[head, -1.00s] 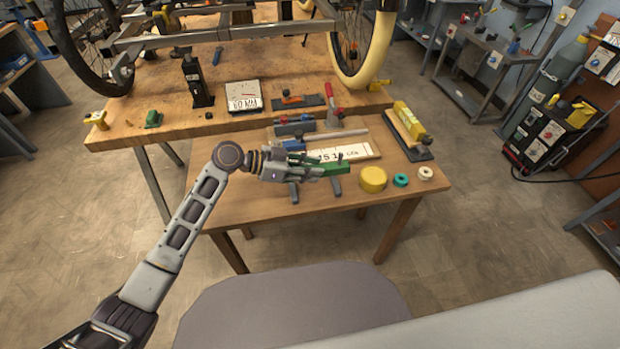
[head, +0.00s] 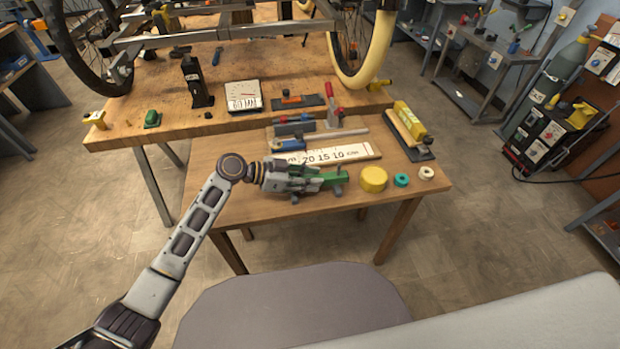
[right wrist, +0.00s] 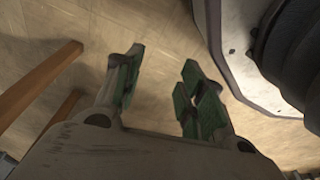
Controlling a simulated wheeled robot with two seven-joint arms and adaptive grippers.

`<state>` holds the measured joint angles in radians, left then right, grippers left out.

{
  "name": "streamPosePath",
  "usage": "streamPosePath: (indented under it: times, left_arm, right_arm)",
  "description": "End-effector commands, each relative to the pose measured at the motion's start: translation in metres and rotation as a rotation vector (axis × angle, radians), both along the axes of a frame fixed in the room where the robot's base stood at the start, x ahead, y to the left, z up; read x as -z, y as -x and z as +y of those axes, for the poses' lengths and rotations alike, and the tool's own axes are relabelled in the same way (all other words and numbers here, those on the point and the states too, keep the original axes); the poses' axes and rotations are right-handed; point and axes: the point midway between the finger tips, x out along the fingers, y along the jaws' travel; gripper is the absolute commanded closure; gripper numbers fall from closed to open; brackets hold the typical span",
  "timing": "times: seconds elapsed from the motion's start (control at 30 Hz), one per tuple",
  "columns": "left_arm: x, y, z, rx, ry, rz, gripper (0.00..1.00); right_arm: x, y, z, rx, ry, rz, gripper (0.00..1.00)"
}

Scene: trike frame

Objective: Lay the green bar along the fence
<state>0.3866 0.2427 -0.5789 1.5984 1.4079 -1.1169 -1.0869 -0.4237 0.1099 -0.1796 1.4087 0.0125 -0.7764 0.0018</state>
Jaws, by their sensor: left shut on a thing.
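My left gripper (head: 312,180) is shut on the green bar (head: 332,178) at the front of the low wooden table in the head view. The bar points right, and the fingers hide its left part. Two dark grey pieces show under the gripper and bar; I cannot tell whether the bar touches them. A long grey rail (head: 340,134), possibly the fence, lies farther back, apart from the bar. A ruler plate (head: 345,153) lies between them. My right gripper (right wrist: 158,80) is open and empty in the right wrist view, with green pads, above the floor.
A yellow disc (head: 373,179), a teal ring (head: 401,180) and a white ring (head: 426,173) stand right of the bar. A blue tool (head: 288,145) lies behind the gripper. A yellow block (head: 409,118) is at the right.

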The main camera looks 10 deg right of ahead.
Motion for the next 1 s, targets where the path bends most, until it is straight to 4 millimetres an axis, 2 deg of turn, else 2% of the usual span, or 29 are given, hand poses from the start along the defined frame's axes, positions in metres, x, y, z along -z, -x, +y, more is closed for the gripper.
streamPosePath:
  times: [0.43, 0.47, 0.6, 1.0]
  left_arm:
    - [0.001, 0.0, 0.0, -0.001, 0.002, -0.001, 1.0]
    - [0.002, 0.0, 0.0, 0.0, 0.0, 0.0, 0.7]
    - [0.002, 0.0, 0.0, 0.0, 0.0, 0.0, 0.52]
    - [0.002, 0.0, 0.0, 0.0, 0.0, 0.0, 0.52]
  right_arm:
    - [-0.011, -0.013, 0.004, -0.002, -0.004, -0.011, 0.6]
    - [-0.012, -0.013, 0.004, -0.002, -0.004, -0.011, 0.6]
    - [-0.012, -0.011, 0.004, -0.002, -0.005, -0.009, 0.6]
    - [-0.009, -0.006, 0.003, -0.002, -0.003, -0.001, 0.6]
